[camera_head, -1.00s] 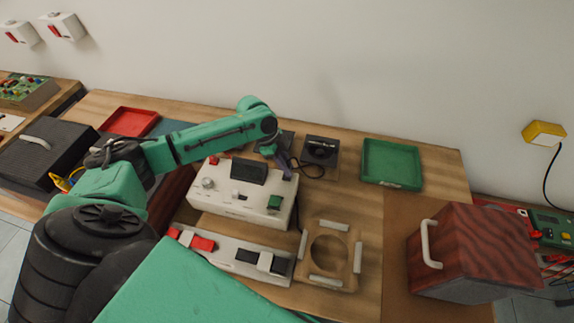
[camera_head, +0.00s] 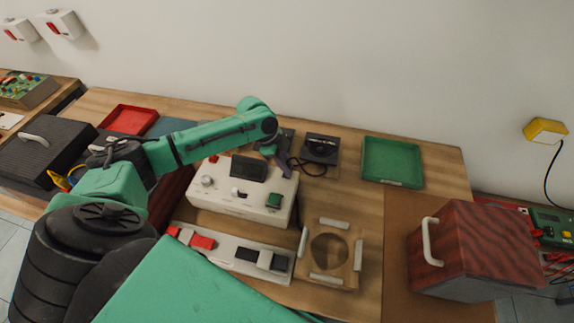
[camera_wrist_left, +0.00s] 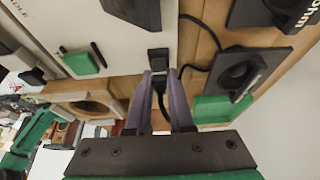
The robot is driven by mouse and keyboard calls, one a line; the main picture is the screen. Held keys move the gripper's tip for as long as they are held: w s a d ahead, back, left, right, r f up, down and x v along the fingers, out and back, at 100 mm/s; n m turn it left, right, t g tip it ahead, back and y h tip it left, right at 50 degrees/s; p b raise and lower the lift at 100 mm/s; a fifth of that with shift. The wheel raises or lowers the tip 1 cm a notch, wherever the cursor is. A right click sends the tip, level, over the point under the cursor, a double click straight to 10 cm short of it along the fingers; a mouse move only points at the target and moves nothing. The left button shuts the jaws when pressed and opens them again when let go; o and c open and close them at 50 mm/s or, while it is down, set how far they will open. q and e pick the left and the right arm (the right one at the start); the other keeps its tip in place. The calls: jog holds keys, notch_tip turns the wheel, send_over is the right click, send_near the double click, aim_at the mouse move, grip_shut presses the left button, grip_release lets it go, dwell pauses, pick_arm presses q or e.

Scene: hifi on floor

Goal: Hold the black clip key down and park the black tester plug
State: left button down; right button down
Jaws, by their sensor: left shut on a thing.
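My left gripper (camera_head: 285,166) is over the back right of the white box (camera_head: 227,207). In the left wrist view its purple fingers (camera_wrist_left: 157,75) are shut on the small black tester plug (camera_wrist_left: 158,57), close to the box's edge. A black cable runs from between the fingers. A black block with a round recess (camera_head: 320,150) lies behind the box; it also shows in the left wrist view (camera_wrist_left: 240,74). A black key (camera_head: 247,254) sits on the white strip (camera_head: 222,257) in front, probably the clip key. Nothing is seen pressing it. My right gripper is out of view.
A green tray (camera_head: 392,160) is at the back right and a red tray (camera_head: 130,121) at the back left. A wooden fixture with a round hole (camera_head: 330,252) stands right of the strip. A red-brown case (camera_head: 470,248) stands at the right.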

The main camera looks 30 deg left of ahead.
pick_arm(q)
jog(key=c, duration=0.7)
grip_release()
jog(key=shift+r, duration=0.1)
jog(key=p+v, duration=0.1)
jog(key=v, duration=0.5)
jog(key=d+p+v, duration=0.1)
jog(key=v, duration=0.5)
jog(key=p+v, duration=0.1)
jog(key=v, duration=0.6)
jog(key=shift+w+d+r+p, duration=0.2)
jog(key=shift+d+r+p, duration=0.05)
jog(key=shift+r+p, duration=0.1)
